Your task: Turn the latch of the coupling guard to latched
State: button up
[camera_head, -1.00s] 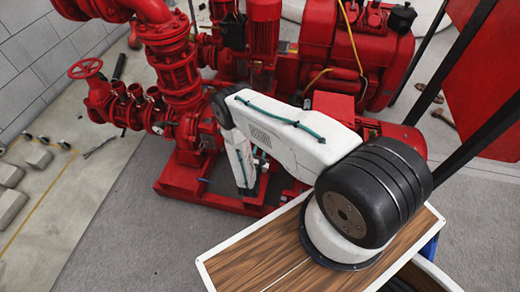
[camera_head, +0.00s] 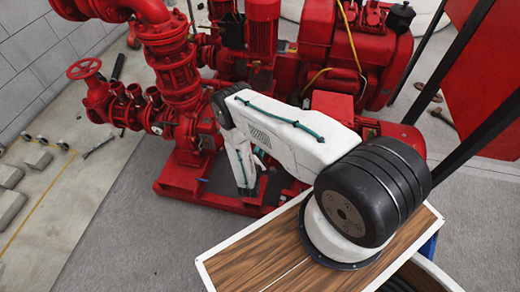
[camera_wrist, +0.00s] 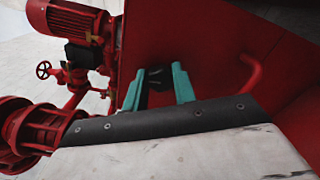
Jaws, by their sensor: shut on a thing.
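In the wrist view, my gripper (camera_wrist: 158,85) has two teal fingers on either side of a small dark piece (camera_wrist: 155,76), which looks like the latch. The fingers are shut on it, against a broad red panel (camera_wrist: 205,40) that appears to be the coupling guard. The latch's exact angle is too dark and small to tell. In the head view, my white arm reaches over the red pumpset and bends down at its elbow. My arm hides the fingers and the latch there.
A red handle-like bar (camera_wrist: 252,75) stands right of the fingers. A red motor (camera_wrist: 78,22) and a small handwheel (camera_wrist: 43,70) are at left. In the head view, the red pump base (camera_head: 205,200) lies below my forearm, with open grey floor (camera_head: 120,245) in front.

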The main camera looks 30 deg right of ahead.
jog(key=shift+m, duration=0.5)
jog(key=o, duration=1)
jog(key=shift+a, duration=0.1)
jog(key=v, duration=0.7)
jog(key=shift+s+a, duration=0.3)
